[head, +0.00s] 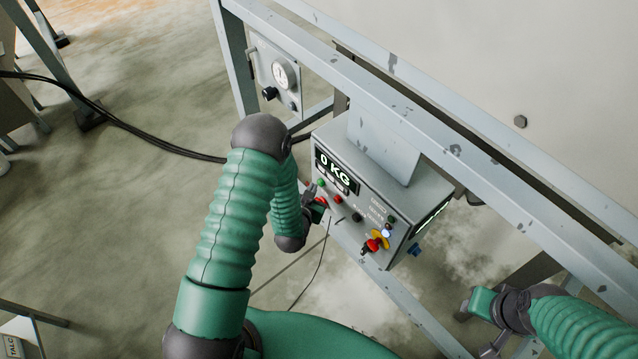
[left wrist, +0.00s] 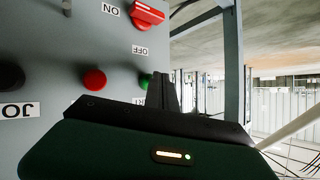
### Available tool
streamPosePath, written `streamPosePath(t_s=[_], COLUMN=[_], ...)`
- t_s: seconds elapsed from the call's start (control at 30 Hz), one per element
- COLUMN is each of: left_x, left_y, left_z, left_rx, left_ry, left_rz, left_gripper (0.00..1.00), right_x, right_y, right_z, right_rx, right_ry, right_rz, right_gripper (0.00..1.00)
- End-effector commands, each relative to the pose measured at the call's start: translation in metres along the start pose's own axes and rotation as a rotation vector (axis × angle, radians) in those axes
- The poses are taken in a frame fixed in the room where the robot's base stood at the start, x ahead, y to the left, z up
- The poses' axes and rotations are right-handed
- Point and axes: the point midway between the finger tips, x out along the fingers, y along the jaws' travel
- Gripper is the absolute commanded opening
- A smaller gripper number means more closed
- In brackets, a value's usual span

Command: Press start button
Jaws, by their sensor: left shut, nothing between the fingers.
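The grey control box (head: 350,185) hangs under the frame and its display reads 0 KG. In the left wrist view, a green button (left wrist: 146,81) sits on the panel beside a red button (left wrist: 94,79). The green button is partly hidden behind my left gripper (left wrist: 165,88), and a label below it is mostly covered. My left gripper is shut and empty, with its tips at the green button; I cannot tell whether they touch it. In the head view, my left gripper (head: 312,189) is at the panel's left end. My right gripper (head: 484,330) is at the lower right, away from the box.
A red ON/OFF switch (left wrist: 148,13) and a black knob (left wrist: 10,76) are on the same panel. A red emergency stop (head: 374,245) on yellow sits at the panel's right end. A gauge box (head: 274,73) and grey frame beams (head: 400,105) stand behind. Black cables (head: 150,140) hang at left.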

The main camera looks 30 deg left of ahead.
Motion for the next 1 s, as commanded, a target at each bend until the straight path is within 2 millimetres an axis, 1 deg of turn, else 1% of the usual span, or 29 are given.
streamPosePath(t_s=[0.13,0.47,1.0], left_x=[-0.006,-0.008,-0.041], left_y=[-0.004,-0.005,-0.029], left_z=[0.005,0.006,0.031], left_rx=[-0.001,-0.001,-0.001], left_ry=[-0.003,-0.003,-0.004], left_rz=[0.0,0.0,-0.001], left_gripper=[0.0,0.0,0.0], right_x=[-0.001,-0.001,-0.001], right_y=[0.0,0.0,0.0], right_z=[0.0,0.0,0.0], right_rx=[0.0,0.0,0.0], right_ry=[0.0,0.0,0.0], right_rz=[0.0,0.0,0.0], right_gripper=[0.35,0.35,0.35])
